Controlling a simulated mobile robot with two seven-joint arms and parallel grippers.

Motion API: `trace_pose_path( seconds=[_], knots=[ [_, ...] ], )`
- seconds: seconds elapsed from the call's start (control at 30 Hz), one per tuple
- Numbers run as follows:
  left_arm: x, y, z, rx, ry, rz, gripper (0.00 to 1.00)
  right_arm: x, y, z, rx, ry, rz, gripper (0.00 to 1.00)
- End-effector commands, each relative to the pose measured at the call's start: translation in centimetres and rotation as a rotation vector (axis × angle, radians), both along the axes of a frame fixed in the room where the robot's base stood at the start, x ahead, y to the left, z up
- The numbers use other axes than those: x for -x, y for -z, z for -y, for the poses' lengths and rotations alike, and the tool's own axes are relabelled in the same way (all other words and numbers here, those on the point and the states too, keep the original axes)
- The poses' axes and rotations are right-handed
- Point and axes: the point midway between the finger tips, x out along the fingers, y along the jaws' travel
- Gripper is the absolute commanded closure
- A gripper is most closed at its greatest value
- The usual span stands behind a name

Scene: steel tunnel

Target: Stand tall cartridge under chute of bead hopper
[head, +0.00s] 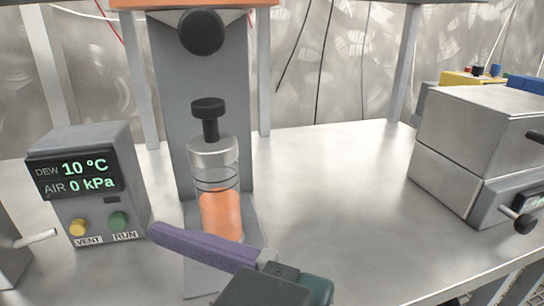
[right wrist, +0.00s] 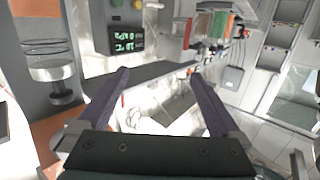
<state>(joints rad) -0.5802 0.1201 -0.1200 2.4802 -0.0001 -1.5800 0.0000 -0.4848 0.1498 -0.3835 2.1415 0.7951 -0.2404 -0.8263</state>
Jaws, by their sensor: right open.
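The tall cartridge (head: 218,212), clear with orange fill, a metal cap and a black knob, stands upright in front of the grey column of the bead hopper (head: 170,100). It also shows upside down at the left of the right wrist view (right wrist: 40,50). A round black part (head: 202,32) is above it, under the hopper's orange top; I cannot tell whether this is the chute. My right gripper (head: 160,235) is open and empty, with a purple finger across the front of the cartridge's lower end, hiding its foot. In the right wrist view the cartridge is outside the fingers (right wrist: 160,75).
A grey box with a lit display (head: 75,180) stands left of the hopper. A steel box with black knobs (head: 480,150) stands at the right. The steel bench (head: 340,180) between hopper and steel box is clear. A grey post (head: 405,65) rises behind.

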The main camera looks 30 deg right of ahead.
Motion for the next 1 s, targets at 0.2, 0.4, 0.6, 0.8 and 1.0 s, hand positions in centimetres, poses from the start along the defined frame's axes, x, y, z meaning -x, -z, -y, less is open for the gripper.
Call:
trace_pose_path(
  seconds=[0.2,0.4,0.6,0.8,1.0],
  knots=[
    [0.0,0.0,0.0,0.0,0.0,0.0,0.0,4.6,7.6,4.3,0.285,-0.054,-0.511,0.0],
    [0.0,0.0,0.0,0.0,0.0,0.0,0.0,9.5,11.2,12.9,0.442,0.224,-0.931,0.0],
    [0.0,0.0,0.0,0.0,0.0,0.0,0.0,11.8,11.6,16.2,0.476,0.375,-1.075,0.0],
    [0.0,0.0,0.0,0.0,0.0,0.0,0.0,11.9,11.6,16.3,0.477,0.378,-1.08,0.0],
    [0.0,0.0,0.0,0.0,0.0,0.0,0.0,11.9,11.6,16.2,0.477,0.376,-1.078,0.0]
  ],
)
